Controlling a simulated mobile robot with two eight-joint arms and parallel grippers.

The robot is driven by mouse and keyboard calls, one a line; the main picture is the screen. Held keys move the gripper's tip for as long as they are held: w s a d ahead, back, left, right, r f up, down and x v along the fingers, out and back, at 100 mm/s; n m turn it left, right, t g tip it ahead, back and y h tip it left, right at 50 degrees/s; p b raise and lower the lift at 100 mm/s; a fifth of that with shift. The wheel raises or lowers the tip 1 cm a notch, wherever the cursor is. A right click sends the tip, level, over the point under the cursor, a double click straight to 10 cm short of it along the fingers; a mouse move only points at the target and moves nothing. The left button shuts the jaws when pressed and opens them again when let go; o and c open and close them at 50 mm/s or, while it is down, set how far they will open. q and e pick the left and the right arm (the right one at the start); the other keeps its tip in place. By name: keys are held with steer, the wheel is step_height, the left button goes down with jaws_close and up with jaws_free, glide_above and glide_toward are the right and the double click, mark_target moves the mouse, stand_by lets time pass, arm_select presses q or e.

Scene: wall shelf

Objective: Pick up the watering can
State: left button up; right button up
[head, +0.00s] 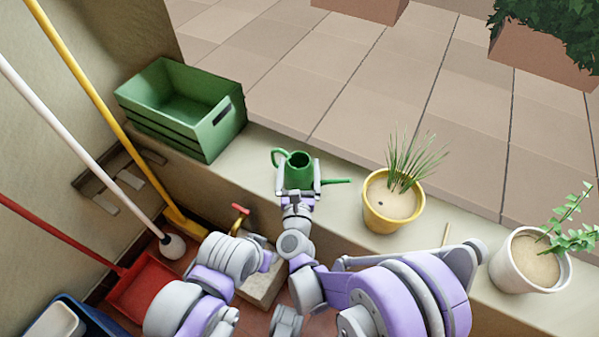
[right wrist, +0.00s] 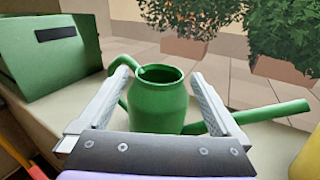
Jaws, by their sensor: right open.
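The green watering can (head: 299,171) stands upright on the pale ledge (head: 345,186), its handle to the left and its spout to the right. In the right wrist view the can (right wrist: 158,104) sits between the two fingers. My right gripper (head: 298,178) is open, with one finger on each side of the can's body. In the right wrist view the left finger of the gripper (right wrist: 160,88) is near the handle and the right finger is near the spout. I cannot tell whether either finger touches.
A green crate (head: 180,133) stands left of the can on the ledge. A yellow pot (head: 392,222) with a grassy plant is to the right, and a white pot (head: 505,277) is farther right. Brooms lean at the left. A red tap (head: 239,211) is below the ledge.

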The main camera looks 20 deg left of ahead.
jaws_close()
stand_by(0.4)
